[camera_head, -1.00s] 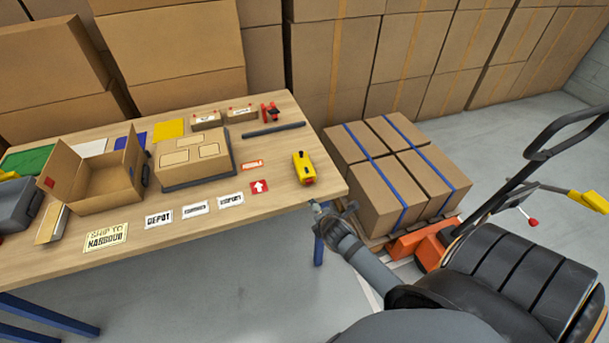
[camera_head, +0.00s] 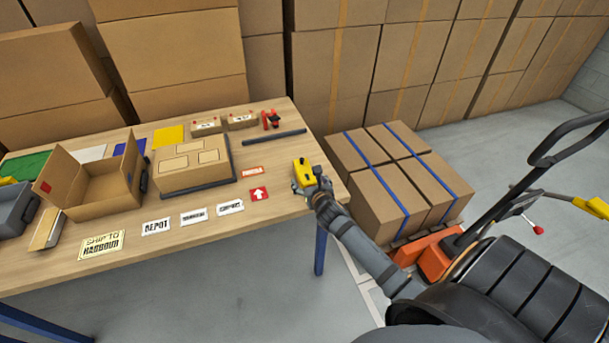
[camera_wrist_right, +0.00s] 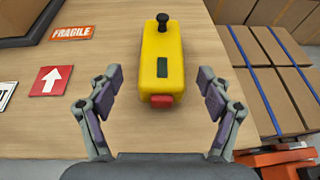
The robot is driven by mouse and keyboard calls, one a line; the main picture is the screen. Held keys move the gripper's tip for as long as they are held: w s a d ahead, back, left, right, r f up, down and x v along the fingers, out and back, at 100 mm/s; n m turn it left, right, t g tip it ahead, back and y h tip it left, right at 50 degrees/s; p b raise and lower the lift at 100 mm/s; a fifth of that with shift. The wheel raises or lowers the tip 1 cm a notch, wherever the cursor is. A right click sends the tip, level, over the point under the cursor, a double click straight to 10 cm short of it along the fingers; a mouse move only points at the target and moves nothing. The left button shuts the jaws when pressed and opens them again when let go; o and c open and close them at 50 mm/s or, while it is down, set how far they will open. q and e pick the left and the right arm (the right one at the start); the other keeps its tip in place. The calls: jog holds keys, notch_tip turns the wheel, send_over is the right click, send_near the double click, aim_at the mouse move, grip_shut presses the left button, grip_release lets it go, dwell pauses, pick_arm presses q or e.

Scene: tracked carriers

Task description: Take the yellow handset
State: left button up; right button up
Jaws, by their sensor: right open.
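The yellow handset (camera_head: 303,172) lies on the wooden table near its right edge. In the right wrist view the handset (camera_wrist_right: 162,60) has a black knob at its far end, a dark panel on top and a red part at its near end. My right gripper (camera_head: 318,187) is at the near end of the handset. In the right wrist view the right gripper (camera_wrist_right: 160,84) is open, with one finger on each side of the handset's near end and a gap on both sides. My left gripper is not in view.
On the table (camera_head: 180,250), a red arrow label (camera_head: 259,194) and a fragile label (camera_head: 252,171) lie left of the handset. A dark bar (camera_head: 274,137) lies behind it. Strapped boxes (camera_head: 400,180) stand on a pallet to the right of the table.

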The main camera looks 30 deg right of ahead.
aim_at(306, 177)
jog(key=x, duration=0.2)
jog(key=f+x, duration=0.1)
jog(key=x, duration=0.2)
jog(key=shift+d+f, duration=0.1)
jog(key=shift+f, duration=0.05)
jog(key=shift+c, duration=1.3)
jog(key=c, duration=1.2)
jog(key=shift+r, duration=0.25)
jog(key=shift+r, duration=0.25)
notch_tip(306, 177, up, 3)
jog(key=shift+r, duration=0.1)
jog(key=s+a+r, duration=0.1)
jog(key=r, duration=0.1)
jog(key=s+a+r, duration=0.1)
jog(key=a+r, duration=0.1)
jog(key=shift+s+a+p, duration=0.15)
jog(key=shift+s+p, duration=0.05)
jog(key=shift+p, duration=0.2)
jog(key=s+a+r, duration=0.1)
jog(key=s+a, duration=0.1)
jog(key=s+a+r, duration=0.2)
jog(key=a, duration=0.1)
jog(key=s+a+r, duration=0.2)
jog(key=shift+s+a, duration=0.1)
jog(key=shift+a, duration=0.25)
